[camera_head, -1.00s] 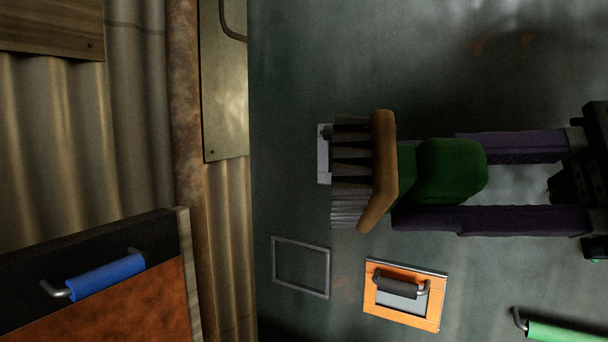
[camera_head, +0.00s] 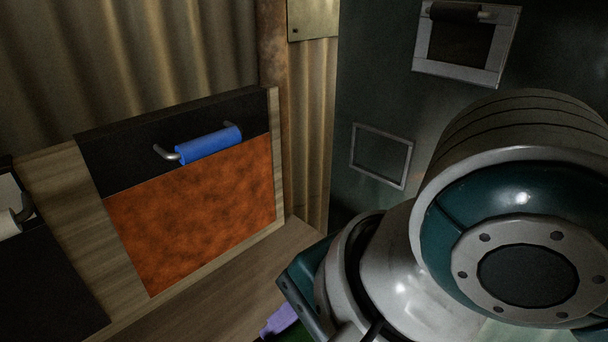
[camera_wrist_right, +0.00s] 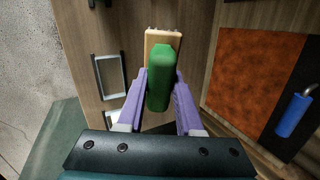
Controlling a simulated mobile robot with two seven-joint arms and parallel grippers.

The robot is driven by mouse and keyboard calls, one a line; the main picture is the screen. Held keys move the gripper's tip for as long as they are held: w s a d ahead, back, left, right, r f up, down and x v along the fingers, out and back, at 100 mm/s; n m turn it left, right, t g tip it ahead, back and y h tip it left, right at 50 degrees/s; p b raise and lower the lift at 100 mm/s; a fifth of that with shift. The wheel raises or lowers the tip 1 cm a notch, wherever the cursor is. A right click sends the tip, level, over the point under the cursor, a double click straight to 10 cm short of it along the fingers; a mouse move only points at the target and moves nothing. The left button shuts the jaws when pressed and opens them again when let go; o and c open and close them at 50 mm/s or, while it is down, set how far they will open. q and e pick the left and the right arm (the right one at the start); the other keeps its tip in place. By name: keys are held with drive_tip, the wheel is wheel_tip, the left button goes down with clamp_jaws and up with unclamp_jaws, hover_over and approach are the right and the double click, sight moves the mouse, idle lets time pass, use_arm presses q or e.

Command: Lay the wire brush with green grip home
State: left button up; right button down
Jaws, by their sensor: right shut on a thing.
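The wire brush shows in the right wrist view as a green grip (camera_wrist_right: 160,75) with a tan wooden head (camera_wrist_right: 163,38) beyond it. My right gripper (camera_wrist_right: 160,88) is shut on the green grip, with its purple fingers on either side. The bristles are mostly hidden in this view. In the head view my right arm covers the lower right. One purple finger of my right gripper (camera_head: 279,320) shows at the bottom edge; the brush is almost wholly hidden there. My left gripper is in neither current view.
An orange-and-black panel (camera_head: 200,215) with a blue handle (camera_head: 208,145) stands at the left, above a wooden surface (camera_head: 240,285). It also shows at the right wrist view's right (camera_wrist_right: 250,85). A grey rectangular frame (camera_head: 408,165) is on the dark wall. Another pale frame (camera_wrist_right: 122,76) shows in the wrist view.

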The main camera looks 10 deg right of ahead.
drive_tip(key=d+f+g+h+p, duration=0.1)
drive_tip(key=d+f+g+h, duration=0.1)
drive_tip(key=d+f+h, duration=0.3)
wheel_tip(320, 180, down, 3)
drive_tip(key=shift+w+d+n, duration=0.4)
drive_tip(key=shift+d, duration=0.7)
drive_tip(key=shift+f+b, duration=1.05)
drive_tip(key=shift+f, duration=1.1)
